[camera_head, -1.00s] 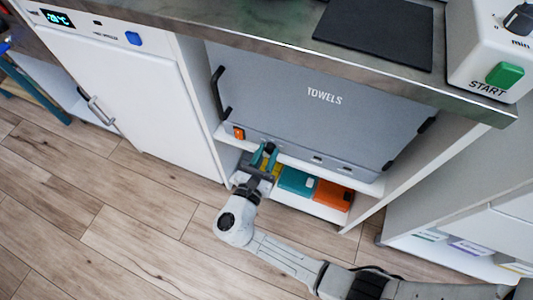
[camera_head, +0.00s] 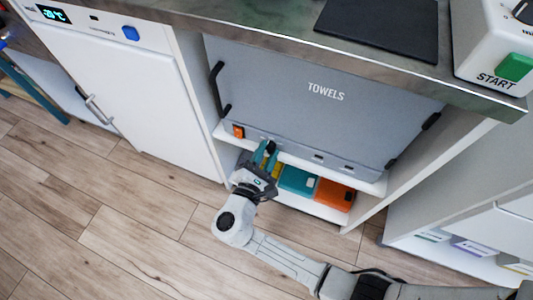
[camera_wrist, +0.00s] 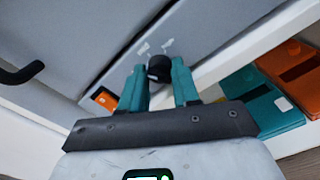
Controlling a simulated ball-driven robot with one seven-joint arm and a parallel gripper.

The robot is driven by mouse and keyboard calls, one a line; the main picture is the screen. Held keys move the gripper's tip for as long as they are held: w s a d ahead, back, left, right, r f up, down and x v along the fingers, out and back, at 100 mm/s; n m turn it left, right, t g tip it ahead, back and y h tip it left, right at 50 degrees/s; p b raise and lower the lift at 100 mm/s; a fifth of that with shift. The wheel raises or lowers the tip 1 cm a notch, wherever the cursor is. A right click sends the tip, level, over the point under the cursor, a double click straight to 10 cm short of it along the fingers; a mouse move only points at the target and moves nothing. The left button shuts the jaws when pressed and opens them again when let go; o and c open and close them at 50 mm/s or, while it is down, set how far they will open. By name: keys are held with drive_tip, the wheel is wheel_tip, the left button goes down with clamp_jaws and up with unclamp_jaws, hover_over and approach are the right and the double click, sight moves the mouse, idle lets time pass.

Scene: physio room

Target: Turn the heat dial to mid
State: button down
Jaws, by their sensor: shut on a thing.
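The heat dial is a small dark round knob (camera_wrist: 158,68) low on the front of the grey towel cabinet (camera_head: 300,100). It also shows as a dark spot in the head view (camera_head: 271,147). My gripper (camera_wrist: 160,84) has its teal fingers on both sides of the knob and is shut on it; in the head view it is at the cabinet's lower front edge (camera_head: 265,156). Small pale marks lie around the knob in the wrist view, too blurred to read. The knob's pointer is hidden or too small to tell.
An orange switch (camera_wrist: 103,98) sits left of the knob. Teal (camera_head: 297,181) and orange (camera_head: 334,195) boxes lie on the shelf below, close to my gripper's right. A black handle (camera_head: 219,88) is at the cabinet's left. A white fridge-like unit (camera_head: 140,80) stands left; the wooden floor is clear.

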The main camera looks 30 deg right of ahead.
drive_tip(key=m+b, duration=0.2)
drive_tip(key=m, duration=0.3)
drive_tip(key=shift+f, duration=0.1)
drive_tip(key=shift+m, duration=0.4)
drive_tip(key=c, duration=0.8)
unclamp_jaws()
